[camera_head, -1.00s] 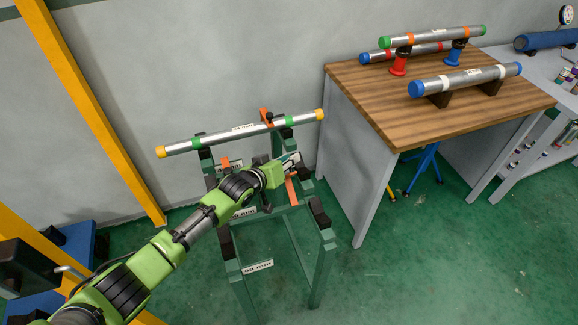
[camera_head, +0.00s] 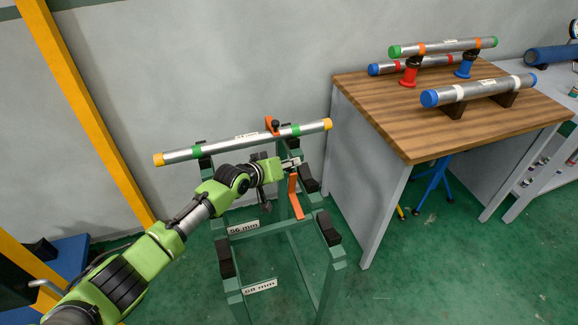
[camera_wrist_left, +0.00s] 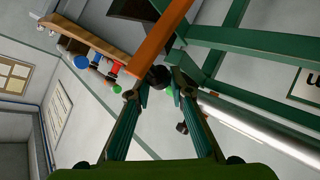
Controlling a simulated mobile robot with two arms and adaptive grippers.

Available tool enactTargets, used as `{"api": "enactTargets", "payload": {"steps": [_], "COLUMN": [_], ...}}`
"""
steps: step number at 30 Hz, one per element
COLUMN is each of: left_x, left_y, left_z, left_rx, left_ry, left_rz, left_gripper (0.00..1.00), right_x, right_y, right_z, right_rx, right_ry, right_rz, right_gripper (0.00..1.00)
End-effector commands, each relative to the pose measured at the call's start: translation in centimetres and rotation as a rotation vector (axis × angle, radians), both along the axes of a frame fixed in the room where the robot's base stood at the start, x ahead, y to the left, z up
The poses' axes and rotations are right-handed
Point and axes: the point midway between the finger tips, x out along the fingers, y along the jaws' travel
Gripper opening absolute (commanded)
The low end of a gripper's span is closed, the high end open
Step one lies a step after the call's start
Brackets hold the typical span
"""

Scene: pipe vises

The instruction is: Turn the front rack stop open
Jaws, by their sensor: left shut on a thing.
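The green pipe rack (camera_head: 290,258) stands against the wall. An orange rack stop (camera_head: 294,198) hangs slanting down from its right upright, just beneath my left gripper (camera_head: 291,163). In the left wrist view the same orange bar (camera_wrist_left: 160,42) runs up from a black knob (camera_wrist_left: 159,76). My left gripper (camera_wrist_left: 158,92) has its fingers on both sides of this knob and is shut on it. A second orange stop (camera_head: 269,124) with a black knob stands up at the back, behind the top pipe. My right gripper is not in view.
A steel pipe (camera_head: 220,147) with yellow caps lies across the rack's top. Black pads (camera_head: 327,228) line the lower levels, which look empty. A wooden bench (camera_head: 400,114) with several pipes stands to the right. Green floor (camera_head: 400,285) is clear in front.

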Motion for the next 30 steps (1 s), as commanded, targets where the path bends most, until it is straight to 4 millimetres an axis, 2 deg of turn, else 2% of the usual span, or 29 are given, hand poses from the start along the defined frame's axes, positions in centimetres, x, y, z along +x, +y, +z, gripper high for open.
{"api": "enactTargets", "payload": {"steps": [1, 8, 9, 10, 18, 23, 30], "left_x": [-0.6, -0.7, -0.7, -0.7, -0.4, -0.5, -1.9], "left_y": [0.3, 0.3, 0.3, 0.3, 0.2, 0.2, 1.3], "left_z": [-1.7, -1.7, -1.7, -1.7, -1.1, -0.8, 0.2], "left_rx": [0.019, 0.019, 0.019, 0.019, 0.011, 0.009, 0.006], "left_ry": [0.026, 0.027, 0.027, 0.027, 0.018, 0.016, 0.015], "left_rz": [-0.001, -0.001, -0.001, -0.001, 0.0, 0.0, -0.002], "left_gripper": [0.0, 0.0, 0.28, 0.35, 0.35, 0.35, 0.35], "right_x": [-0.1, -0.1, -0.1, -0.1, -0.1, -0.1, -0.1], "right_y": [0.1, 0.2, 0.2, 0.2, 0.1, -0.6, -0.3], "right_z": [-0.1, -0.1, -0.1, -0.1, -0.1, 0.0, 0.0], "right_rx": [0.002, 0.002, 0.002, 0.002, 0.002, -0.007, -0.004], "right_ry": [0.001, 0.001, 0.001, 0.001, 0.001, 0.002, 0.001], "right_rz": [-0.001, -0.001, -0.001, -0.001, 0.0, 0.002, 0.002], "right_gripper": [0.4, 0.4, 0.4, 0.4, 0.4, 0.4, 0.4]}}
